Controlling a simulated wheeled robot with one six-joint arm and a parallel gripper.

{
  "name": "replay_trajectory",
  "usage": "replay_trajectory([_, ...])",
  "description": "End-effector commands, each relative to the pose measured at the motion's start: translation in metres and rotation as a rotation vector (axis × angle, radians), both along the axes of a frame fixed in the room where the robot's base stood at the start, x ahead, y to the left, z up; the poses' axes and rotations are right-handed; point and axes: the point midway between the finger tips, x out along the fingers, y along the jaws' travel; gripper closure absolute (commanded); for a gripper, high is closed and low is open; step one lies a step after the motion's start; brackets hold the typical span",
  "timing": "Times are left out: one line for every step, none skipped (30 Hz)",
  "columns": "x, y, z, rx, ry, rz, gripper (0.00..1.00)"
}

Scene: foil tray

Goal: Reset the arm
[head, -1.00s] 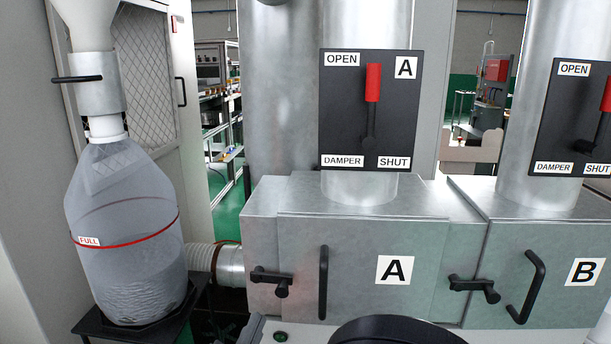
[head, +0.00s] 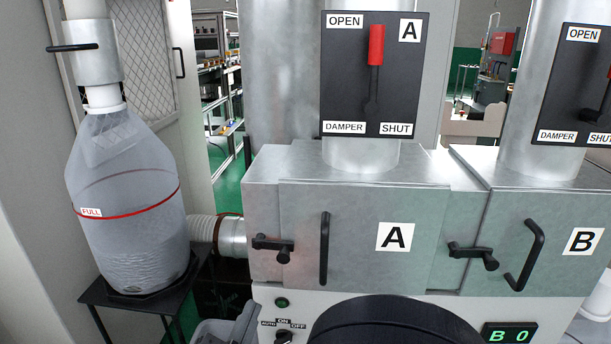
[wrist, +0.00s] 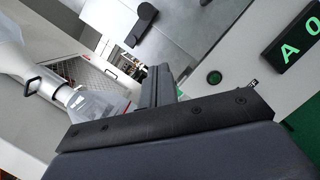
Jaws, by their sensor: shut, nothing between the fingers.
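My gripper (wrist: 160,85) shows in the wrist view, its two dark fingers together with nothing between them. They point toward the front of a pale machine, and a grey metal box with a black handle (wrist: 142,22) lies beyond. I cannot make out my gripper in the head view. No fingertip contact is visible.
Metal boxes A (head: 350,240) and B (head: 560,225) stand ahead with protruding handles. Damper A's red lever (head: 376,45) is up at OPEN. A clear bag (head: 130,215) hangs left, its contents below the FULL line. A display (head: 510,333) reads B 0; another (wrist: 290,40) reads A 0.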

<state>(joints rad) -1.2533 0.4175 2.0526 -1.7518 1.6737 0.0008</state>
Motion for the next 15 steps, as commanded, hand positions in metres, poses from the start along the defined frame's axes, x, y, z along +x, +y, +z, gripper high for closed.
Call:
replay_trajectory([0.008,-0.003,0.003,0.001,-0.001,-0.004,1.00])
replay_trajectory([0.012,-0.004,0.003,0.001,0.000,-0.005,1.00])
replay_trajectory([0.018,-0.005,0.005,0.001,-0.001,-0.004,1.00])
replay_trajectory([0.022,-0.006,0.006,0.001,0.000,-0.005,1.00])
replay_trajectory([0.027,-0.007,0.006,0.001,0.001,-0.004,1.00])
replay_trajectory([0.033,-0.009,0.008,0.001,-0.001,-0.006,1.00])
replay_trajectory([0.037,-0.010,0.008,0.001,0.000,-0.005,1.00])
replay_trajectory([0.040,-0.010,0.009,0.008,-0.001,-0.003,1.00])
replay_trajectory([0.039,-0.006,0.010,0.062,-0.004,0.003,1.00])
replay_trajectory([0.040,-0.004,0.011,0.098,-0.007,0.005,1.00])
replay_trajectory([0.040,-0.002,0.012,0.132,-0.009,0.006,1.00])
replay_trajectory([0.041,0.000,0.013,0.178,-0.012,0.007,1.00])
replay_trajectory([0.041,0.001,0.013,0.213,-0.015,0.008,1.00])
replay_trajectory([0.042,0.003,0.014,0.248,-0.017,0.010,1.00])
replay_trajectory([0.042,0.005,0.015,0.294,-0.020,0.011,1.00])
